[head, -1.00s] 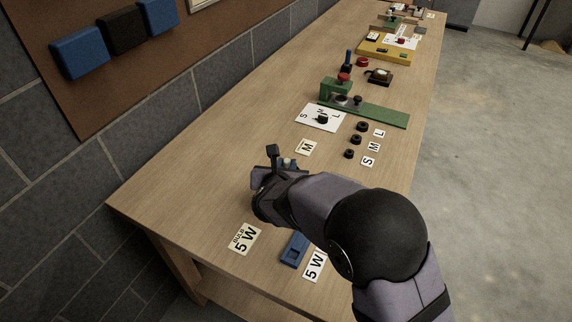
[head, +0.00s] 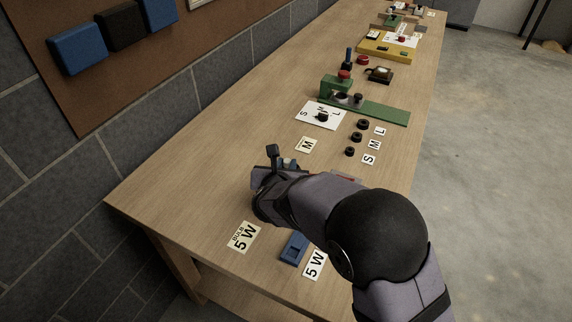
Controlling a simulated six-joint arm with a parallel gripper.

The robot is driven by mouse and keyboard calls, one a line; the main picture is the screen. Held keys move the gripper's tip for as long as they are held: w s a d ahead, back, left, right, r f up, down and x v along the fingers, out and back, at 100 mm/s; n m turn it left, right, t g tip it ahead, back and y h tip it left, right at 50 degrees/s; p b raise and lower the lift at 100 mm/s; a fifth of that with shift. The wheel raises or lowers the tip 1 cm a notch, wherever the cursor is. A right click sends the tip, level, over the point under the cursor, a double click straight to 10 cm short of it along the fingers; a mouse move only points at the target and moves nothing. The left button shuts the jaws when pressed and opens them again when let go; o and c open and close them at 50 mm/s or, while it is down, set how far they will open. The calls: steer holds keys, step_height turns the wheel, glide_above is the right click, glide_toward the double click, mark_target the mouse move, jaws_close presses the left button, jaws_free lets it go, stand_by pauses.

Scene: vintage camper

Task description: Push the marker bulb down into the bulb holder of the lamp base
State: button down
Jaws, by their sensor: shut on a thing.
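My gripper (head: 280,160) is over the near part of the bench, pointing away from me. One dark finger stands up at its far side; my wrist hides most of the jaws. It is shut on a small pale, bluish piece (head: 290,163), apparently the marker bulb, only partly visible. A thin grey and reddish edge (head: 346,177) shows just behind my forearm; it may be part of the lamp base, but most of it is hidden. I cannot see the bulb holder or whether the bulb touches it.
A blue block with a recess (head: 294,248) lies beside a "5 W" card (head: 315,265). A "BULB 5 W" card (head: 244,237) lies left. Beyond are an "M" card (head: 306,145), several black rings (head: 356,137) and a green fixture (head: 375,114).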

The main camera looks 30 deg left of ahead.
steer(key=shift+f, duration=0.1)
steer(key=c, duration=1.5)
jaws_free()
steer(key=shift+s, duration=0.1)
steer(key=shift+b+v, duration=0.55)
steer(key=shift+v, duration=3.05)
